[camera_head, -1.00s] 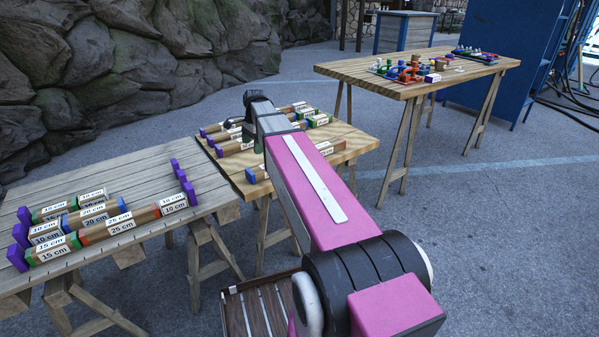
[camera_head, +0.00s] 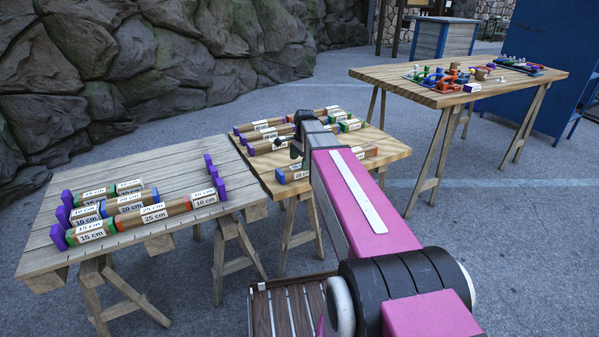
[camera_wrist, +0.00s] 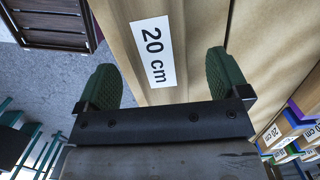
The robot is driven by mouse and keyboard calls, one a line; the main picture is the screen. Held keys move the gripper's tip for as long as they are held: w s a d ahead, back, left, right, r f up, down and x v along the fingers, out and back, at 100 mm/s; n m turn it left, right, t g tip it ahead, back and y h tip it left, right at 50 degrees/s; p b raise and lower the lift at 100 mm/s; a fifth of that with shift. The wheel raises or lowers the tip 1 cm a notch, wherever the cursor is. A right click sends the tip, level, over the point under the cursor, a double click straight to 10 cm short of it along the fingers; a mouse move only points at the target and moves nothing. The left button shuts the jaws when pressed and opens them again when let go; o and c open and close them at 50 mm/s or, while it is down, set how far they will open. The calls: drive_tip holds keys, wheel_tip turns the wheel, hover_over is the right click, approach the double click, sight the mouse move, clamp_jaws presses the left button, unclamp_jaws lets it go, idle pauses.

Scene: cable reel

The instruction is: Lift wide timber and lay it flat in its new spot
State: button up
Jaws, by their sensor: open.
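A wide pale timber with a white "20 cm" label (camera_wrist: 180,22) fills the middle of the wrist view. My gripper (camera_wrist: 160,64) is open, its two green fingers spread on either side of this timber. I cannot tell whether they touch it. The gripper's lower body hides the timber's near end. In the head view, my arm reaches over the middle table (camera_head: 392,151) and hides most of the gripper. A timber with a blue end (camera_head: 281,177) lies along this table's front edge; I cannot tell if it is the one between the fingers.
More labelled timbers (camera_head: 262,125) lie on the middle table. The left table (camera_head: 50,243) carries rows of timbers between purple blocks (camera_head: 59,237), with bare planks between. A slatted crate (camera_head: 285,312) stands low in front. A farther table (camera_head: 400,76) holds small coloured parts.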

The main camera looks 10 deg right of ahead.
sight(300, 166)
drive_tip(key=shift+s+a+f, duration=0.1)
drive_tip(key=shift+f, duration=0.9)
drive_tip(key=shift+s+a+f, duration=0.1)
drive_tip(key=shift+f, duration=0.85)
drive_tip(key=c, duration=1.1)
drive_tip(key=shift+c, duration=0.2)
drive_tip(key=shift+r, duration=0.1)
